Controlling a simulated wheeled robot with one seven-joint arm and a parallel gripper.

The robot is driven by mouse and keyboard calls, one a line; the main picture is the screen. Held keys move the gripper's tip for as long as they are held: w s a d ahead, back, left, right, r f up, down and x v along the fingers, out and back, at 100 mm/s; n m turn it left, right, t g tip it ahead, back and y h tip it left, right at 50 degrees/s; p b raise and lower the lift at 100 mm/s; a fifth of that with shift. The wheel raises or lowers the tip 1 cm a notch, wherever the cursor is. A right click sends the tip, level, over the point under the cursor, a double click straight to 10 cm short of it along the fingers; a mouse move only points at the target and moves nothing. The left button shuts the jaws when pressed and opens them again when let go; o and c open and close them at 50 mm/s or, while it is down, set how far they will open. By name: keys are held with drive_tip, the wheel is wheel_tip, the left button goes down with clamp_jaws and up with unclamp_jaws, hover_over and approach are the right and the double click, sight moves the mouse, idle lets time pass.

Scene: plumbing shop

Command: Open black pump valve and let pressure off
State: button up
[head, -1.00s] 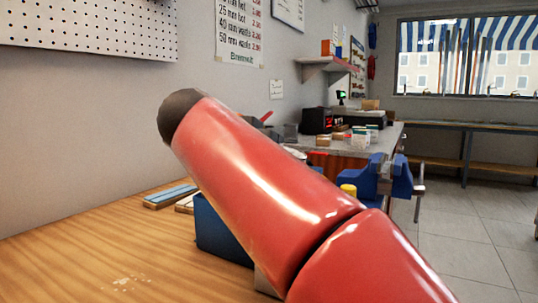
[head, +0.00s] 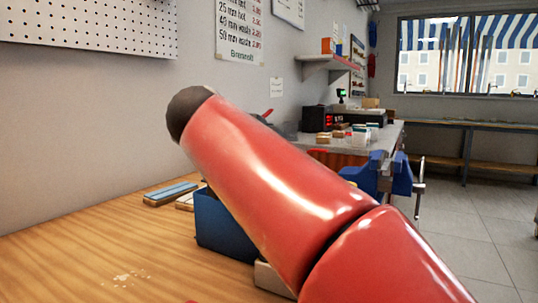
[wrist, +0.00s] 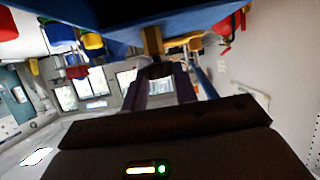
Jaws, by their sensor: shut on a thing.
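In the wrist view my gripper (wrist: 160,82) has its two dark fingers close together on a small black piece (wrist: 157,70), which looks like the black pump valve. A brass fitting (wrist: 152,40) sits just beyond the black piece, under a large blue body (wrist: 130,14) that fills the top of the view. The fingers cover part of the valve, so I cannot tell how far it is turned. In the head view my red arm hides the gripper and the valve. A blue box-like body (head: 222,230), perhaps the pump's tank, shows partly behind my arm on the wooden bench.
Blue-topped blocks (head: 170,193) lie near the wall. A blue vise (head: 385,178) stands right of my arm. A farther counter holds small boxes (head: 362,134). Tiled floor (head: 495,225) is open at the right.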

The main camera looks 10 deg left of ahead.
drive_tip(key=n+y+b, duration=0.2)
drive_tip(key=y, duration=0.1)
drive_tip(key=shift+d+f+n+t, duration=0.1)
drive_tip(key=shift+d+n+t, duration=0.2)
drive_tip(key=shift+t, duration=0.1)
drive_tip(key=n+y, duration=0.3)
drive_tip(key=y, duration=0.1)
drive_tip(key=shift+d+r+n, duration=0.25)
drive_tip(key=shift+n, duration=0.05)
drive_tip(key=n+g+y+p, duration=0.1)
drive_tip(key=n+y, duration=0.1)
drive_tip(key=n+g+y+p, duration=0.1)
drive_tip(key=n+y, duration=0.1)
drive_tip(key=shift+w+d+y+p, duration=0.15)
drive_tip(key=shift+y+p, duration=0.15)
drive_tip(key=shift+p, duration=0.05)
drive_tip(key=n+g+y, duration=0.3)
drive_tip(key=shift+w+d+f, duration=0.15)
drive_tip(key=shift+w+f, duration=0.05)
drive_tip(key=shift+n+g+y, duration=0.4)
drive_tip(key=shift+n+g, duration=0.4)
drive_tip(key=shift+n, duration=0.2)
drive_tip(key=shift+g, duration=0.3)
drive_tip(key=o, duration=1)
drive_tip(key=shift+c, duration=0.2)
drive_tip(key=shift+r, duration=0.1)
